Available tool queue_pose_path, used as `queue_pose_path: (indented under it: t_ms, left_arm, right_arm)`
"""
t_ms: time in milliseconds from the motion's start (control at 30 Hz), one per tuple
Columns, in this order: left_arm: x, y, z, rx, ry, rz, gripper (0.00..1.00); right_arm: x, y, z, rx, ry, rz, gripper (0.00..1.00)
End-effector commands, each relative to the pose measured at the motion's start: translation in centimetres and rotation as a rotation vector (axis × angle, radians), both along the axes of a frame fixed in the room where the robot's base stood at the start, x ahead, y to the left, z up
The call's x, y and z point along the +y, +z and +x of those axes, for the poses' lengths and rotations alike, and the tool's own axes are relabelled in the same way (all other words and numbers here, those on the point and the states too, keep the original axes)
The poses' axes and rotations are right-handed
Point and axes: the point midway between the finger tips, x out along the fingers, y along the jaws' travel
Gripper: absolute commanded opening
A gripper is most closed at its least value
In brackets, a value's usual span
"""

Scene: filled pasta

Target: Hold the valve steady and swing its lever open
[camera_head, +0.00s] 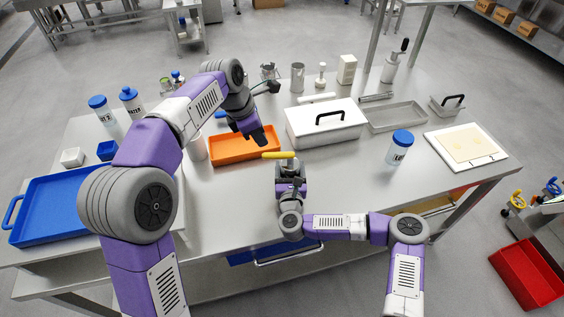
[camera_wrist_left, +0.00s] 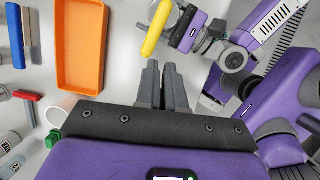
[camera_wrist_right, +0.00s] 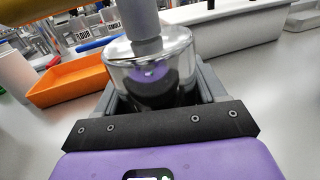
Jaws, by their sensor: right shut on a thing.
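The valve's yellow lever (camera_head: 278,155) lies roughly crosswise above my right gripper (camera_head: 289,182), near the middle of the table. In the right wrist view, the shiny metal valve body (camera_wrist_right: 150,50) with a grey stem stands between my right fingers, which are shut on it. The lever shows at the top left there (camera_wrist_right: 28,40). My left gripper (camera_head: 262,136) is above the table, just behind the lever and apart from it. In the left wrist view, its fingers (camera_wrist_left: 166,82) are close together and empty, with the lever (camera_wrist_left: 157,28) beyond their tips.
An orange tray (camera_head: 245,158) lies behind and left of the valve. A white lidded box (camera_head: 340,138) stands behind right. A blue-capped jar (camera_head: 399,150) is on the right, a blue tray (camera_head: 40,232) on the far left. The table between valve and jar is clear.

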Motion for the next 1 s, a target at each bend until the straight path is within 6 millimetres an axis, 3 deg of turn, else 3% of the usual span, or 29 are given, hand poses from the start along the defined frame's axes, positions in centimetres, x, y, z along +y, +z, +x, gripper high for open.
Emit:
queue_pose_path:
  t_ms: [600, 800, 1000]
  left_arm:
    - [-3.5, 1.8, -5.6, -0.306, -1.384, 0.502, 0.00]
    - [-4.1, 2.2, -6.6, -0.337, -1.669, 0.603, 0.00]
    - [-4.1, 2.3, -6.8, -0.342, -1.756, 0.635, 0.00]
  right_arm:
    - [0.0, -0.1, 0.0, 0.002, -0.001, -0.001, 0.31]
    - [0.0, -0.1, 0.0, 0.002, -0.001, -0.001, 0.31]
    - [0.0, -0.1, 0.0, 0.002, -0.001, -0.001, 0.31]
